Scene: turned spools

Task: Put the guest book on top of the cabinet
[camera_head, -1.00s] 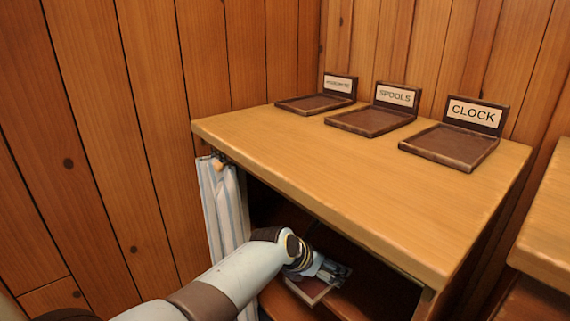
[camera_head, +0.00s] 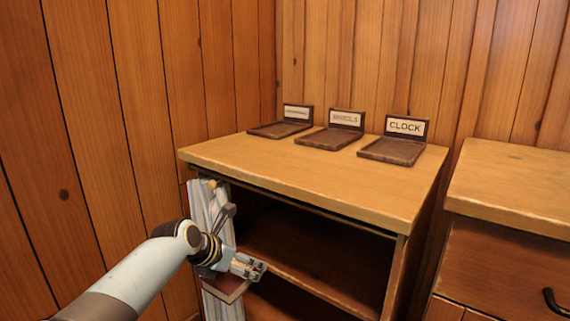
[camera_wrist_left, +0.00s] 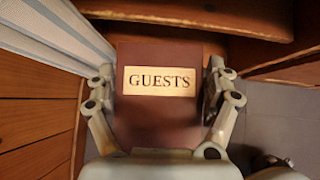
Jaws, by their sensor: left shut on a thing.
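The guest book (camera_wrist_left: 160,110) is dark red with a cream label reading GUESTS and fills the middle of the left wrist view. My left gripper (camera_wrist_left: 160,88) is shut on it, with a finger at each side. In the head view the left gripper (camera_head: 258,268) is in front of the open cabinet, below its top, and part of the book (camera_head: 226,288) shows under it. The cabinet (camera_head: 330,186) has a wooden top with three small trays along its back. My right gripper is not in view.
The trays are a CLOCK tray (camera_head: 392,150), a SPOOLS tray (camera_head: 330,138) and one with an unreadable label (camera_head: 280,129); all look empty. The top's front is clear. A striped curtain (camera_head: 210,205) hangs at the left, near my arm. Another cabinet (camera_head: 510,185) stands right.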

